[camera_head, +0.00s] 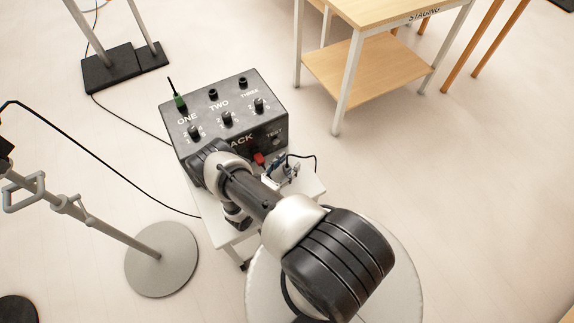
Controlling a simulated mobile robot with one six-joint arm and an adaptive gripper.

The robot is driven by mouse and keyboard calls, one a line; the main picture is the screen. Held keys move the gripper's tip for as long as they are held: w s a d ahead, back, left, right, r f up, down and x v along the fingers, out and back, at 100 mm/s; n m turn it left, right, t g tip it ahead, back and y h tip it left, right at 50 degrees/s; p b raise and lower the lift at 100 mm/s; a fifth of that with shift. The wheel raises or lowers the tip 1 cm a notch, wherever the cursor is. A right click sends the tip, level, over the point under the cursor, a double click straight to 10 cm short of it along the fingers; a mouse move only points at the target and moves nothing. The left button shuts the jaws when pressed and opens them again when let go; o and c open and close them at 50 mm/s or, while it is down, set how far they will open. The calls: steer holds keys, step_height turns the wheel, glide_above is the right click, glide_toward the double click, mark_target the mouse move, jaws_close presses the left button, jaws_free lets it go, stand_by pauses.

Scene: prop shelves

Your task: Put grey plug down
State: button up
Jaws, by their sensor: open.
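My gripper (279,167) is small in view and partly hidden behind my arm, low in front of the black box. Its jaws look open. A small grey piece, which looks like the grey plug (294,171), is at the right side of my gripper, with a black cable looping up and right from it. I cannot tell whether it touches the jaws or rests on the white stand (312,187) below.
The black box (268,95) has sockets and knobs labelled ONE, TWO, THREE. A green plug (180,101) is in socket ONE. A red piece (259,158) is at its front. A round-based pole (160,262) stands left; a wooden table (375,75) stands back right.

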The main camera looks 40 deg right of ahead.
steer(key=shift+r, duration=0.15)
steer(key=a, duration=0.3)
steer(key=s+a+p, duration=0.1)
steer(key=a, duration=0.7)
steer(key=shift+s+a, duration=0.15)
steer(key=shift+s, duration=0.15)
steer(key=shift+a+r, duration=0.15)
steer(key=shift+a, duration=0.1)
steer(key=w+a+r+m+g+y, duration=0.2)
steer(key=r+m+g+y, duration=0.3)
steer(key=r, duration=0.9)
steer(key=w+a+r+m+g+y, duration=0.2)
steer(key=r+m, duration=0.4)
steer(key=r, duration=0.8)
steer(key=s+a+r+m+t+y, duration=0.2)
steer(key=s+r+m+t+y, duration=0.1)
steer(key=s+r, duration=0.2)
steer(key=s+a+r+m+t+y, duration=0.2)
steer(key=s+r, duration=0.4)
steer(key=r, duration=0.3)
steer(key=s+a+r+m+t+y, duration=0.3)
steer(key=s+r+t+y, duration=0.1)
steer(key=s+r+y, duration=0.1)
step_height(320, 180, up, 3)
steer(key=shift+s+a+f+m+y, duration=0.2)
steer(key=shift+s+a+m+y, duration=0.15)
steer(key=shift+s, duration=0.2)
